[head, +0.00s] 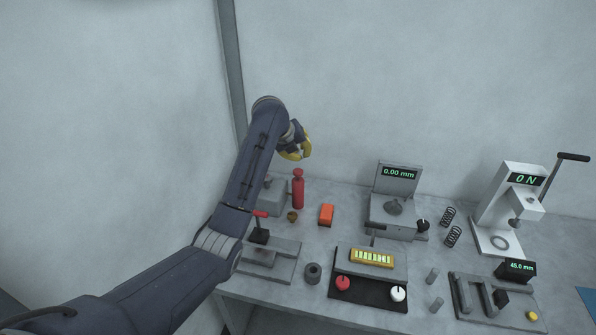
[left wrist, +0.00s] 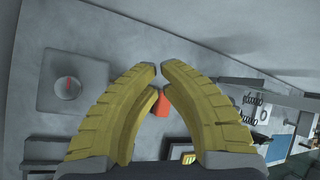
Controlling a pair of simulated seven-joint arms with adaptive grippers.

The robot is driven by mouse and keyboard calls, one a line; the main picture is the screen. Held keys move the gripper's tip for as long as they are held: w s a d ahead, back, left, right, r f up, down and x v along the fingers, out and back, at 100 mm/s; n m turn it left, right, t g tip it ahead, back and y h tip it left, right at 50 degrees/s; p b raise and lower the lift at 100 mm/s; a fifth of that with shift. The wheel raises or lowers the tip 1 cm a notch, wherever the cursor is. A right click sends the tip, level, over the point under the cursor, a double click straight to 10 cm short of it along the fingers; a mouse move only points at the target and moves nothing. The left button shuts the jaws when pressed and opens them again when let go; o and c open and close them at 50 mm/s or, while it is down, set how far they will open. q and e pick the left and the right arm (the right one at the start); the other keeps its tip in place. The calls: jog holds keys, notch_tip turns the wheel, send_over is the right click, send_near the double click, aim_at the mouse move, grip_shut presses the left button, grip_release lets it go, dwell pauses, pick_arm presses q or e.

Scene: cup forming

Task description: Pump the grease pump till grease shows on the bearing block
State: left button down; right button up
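A red cylinder (head: 298,193) with a round knob on top stands upright near the back wall; I take it for the grease pump. A grey block (head: 272,198) stands left of it, partly behind my left arm, and may be the bearing block. In the left wrist view a square grey block (left wrist: 72,82) carries a round part with a red mark. I see no clear grease. My left gripper (head: 300,153) hangs above the red cylinder, apart from it. Its yellow fingertips (left wrist: 159,69) have a narrow gap with nothing between them. My right gripper is out of view.
An orange block (head: 326,215) and a small brass piece (head: 292,216) are near the red cylinder. A red-handled lever fixture (head: 262,232) is beside my left arm. A gauge stand (head: 397,180), springs (head: 453,237), a press (head: 520,205) and a control panel (head: 370,290) fill the right.

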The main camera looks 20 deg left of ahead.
pick_arm(q)
jog(key=shift+r, duration=1.35)
